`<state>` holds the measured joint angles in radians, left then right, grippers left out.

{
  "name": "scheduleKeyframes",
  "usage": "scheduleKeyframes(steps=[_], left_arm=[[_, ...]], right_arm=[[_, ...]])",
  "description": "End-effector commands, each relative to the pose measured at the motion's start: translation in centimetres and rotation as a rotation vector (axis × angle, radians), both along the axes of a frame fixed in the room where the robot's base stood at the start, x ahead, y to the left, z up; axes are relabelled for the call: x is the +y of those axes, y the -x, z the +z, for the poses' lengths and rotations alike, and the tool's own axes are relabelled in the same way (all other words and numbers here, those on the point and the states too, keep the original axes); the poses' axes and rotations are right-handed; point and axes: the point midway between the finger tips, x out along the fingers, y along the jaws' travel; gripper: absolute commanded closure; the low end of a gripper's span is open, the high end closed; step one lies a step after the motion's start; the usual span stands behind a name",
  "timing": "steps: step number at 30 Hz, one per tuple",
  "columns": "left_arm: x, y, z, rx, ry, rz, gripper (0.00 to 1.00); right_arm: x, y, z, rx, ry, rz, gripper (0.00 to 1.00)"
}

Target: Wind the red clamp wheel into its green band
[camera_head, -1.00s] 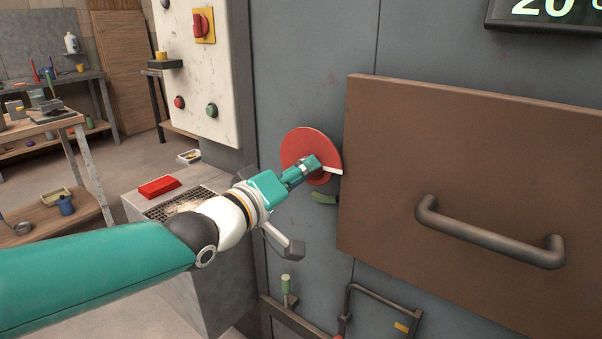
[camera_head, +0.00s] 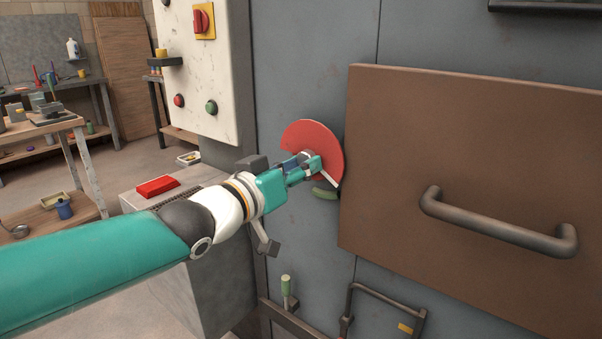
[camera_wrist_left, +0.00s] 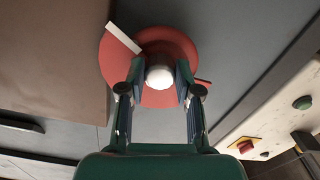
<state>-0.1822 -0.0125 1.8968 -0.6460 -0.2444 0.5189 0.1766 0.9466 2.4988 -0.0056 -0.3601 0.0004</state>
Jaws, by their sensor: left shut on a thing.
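The red clamp wheel (camera_head: 327,140) is a flat disc on the grey wall beside the brown door. A white pointer line on it runs to its lower right edge, close to the right end of the green band (camera_head: 324,193). The band is a short arc on the wall just below the wheel. My left gripper (camera_head: 312,163) is shut on the wheel's hub. In the left wrist view, its fingers (camera_wrist_left: 160,76) stand either side of a pale round knob at the wheel's (camera_wrist_left: 117,73) centre, and the white line points up and left. My right gripper is not in view.
The brown door (camera_head: 470,130) with its dark bar handle (camera_head: 495,227) stands right of the wheel. A white control panel (camera_head: 200,85) with buttons and a red switch is at left. A green-handled lever (camera_head: 286,285) and a dark frame sit below.

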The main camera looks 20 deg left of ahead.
Motion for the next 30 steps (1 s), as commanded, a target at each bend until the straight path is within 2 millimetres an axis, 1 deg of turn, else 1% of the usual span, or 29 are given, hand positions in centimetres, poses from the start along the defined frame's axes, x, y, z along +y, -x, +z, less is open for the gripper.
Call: scheduleKeyframes(steps=[1, 18, 24, 30], left_arm=[[0.0, 0.0, -0.4, -0.009, -0.045, 0.002, 1.0], [0.2, -0.1, -0.4, -0.189, -0.542, -0.001, 1.0], [0.3, -0.1, -0.4, -0.236, -0.675, -0.002, 1.0], [0.3, -0.2, -0.4, -0.266, -0.759, -0.002, 1.0]], right_arm=[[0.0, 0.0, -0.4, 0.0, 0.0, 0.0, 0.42], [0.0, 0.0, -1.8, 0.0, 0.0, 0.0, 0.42], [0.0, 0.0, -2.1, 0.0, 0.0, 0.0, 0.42], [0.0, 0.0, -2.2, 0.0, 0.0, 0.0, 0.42]])
